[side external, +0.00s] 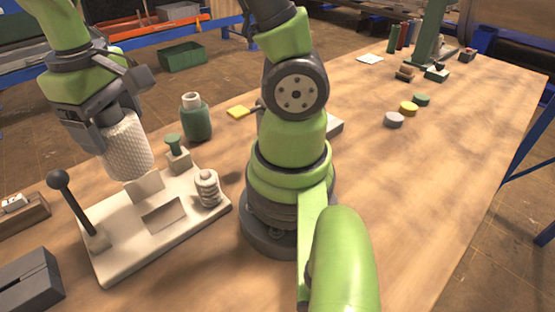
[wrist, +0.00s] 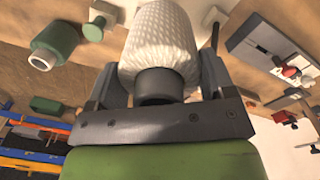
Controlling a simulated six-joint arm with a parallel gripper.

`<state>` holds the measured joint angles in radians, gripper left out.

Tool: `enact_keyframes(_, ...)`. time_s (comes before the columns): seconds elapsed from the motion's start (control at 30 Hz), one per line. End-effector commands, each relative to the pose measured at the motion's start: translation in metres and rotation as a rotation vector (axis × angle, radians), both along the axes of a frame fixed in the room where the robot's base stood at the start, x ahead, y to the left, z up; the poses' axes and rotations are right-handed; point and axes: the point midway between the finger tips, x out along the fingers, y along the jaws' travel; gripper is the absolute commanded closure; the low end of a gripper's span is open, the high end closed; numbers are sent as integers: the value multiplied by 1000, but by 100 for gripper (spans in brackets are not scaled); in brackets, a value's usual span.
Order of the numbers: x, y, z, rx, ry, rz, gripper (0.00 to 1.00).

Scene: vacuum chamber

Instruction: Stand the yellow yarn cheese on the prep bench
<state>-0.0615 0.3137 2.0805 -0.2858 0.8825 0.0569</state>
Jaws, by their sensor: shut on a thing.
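My gripper (side external: 112,128) is at the left of the side external view, pointing down over the bench. It is shut on a white, textured yarn cheese (side external: 126,148). In the wrist view the yarn cheese (wrist: 162,38) sits between the two fingers, with a dark round core end (wrist: 160,84) facing the camera. It hangs above a pale fixture plate (side external: 120,240); whether its lower end touches anything I cannot tell. I see no yarn cheese that is clearly yellow. The wooden prep bench (side external: 400,200) fills most of the side external view.
A green bottle (side external: 196,120) is behind. Small discs, one yellow (side external: 408,108), lie farther right. The right bench is largely clear.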

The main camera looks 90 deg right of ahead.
Motion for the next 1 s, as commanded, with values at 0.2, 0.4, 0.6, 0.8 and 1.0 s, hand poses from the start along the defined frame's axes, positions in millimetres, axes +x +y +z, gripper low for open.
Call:
enact_keyframes(0.2,58,-32,-3,-3,0,-243,55)
enact_keyframes(0.4,103,-73,-11,-4,3,-494,55)
enact_keyframes(0.6,126,-104,-18,0,1,-667,55)
enact_keyframes(0.8,133,-116,-20,3,-1,-729,55)
enact_keyframes(1.0,133,-116,-24,3,1,-732,55)
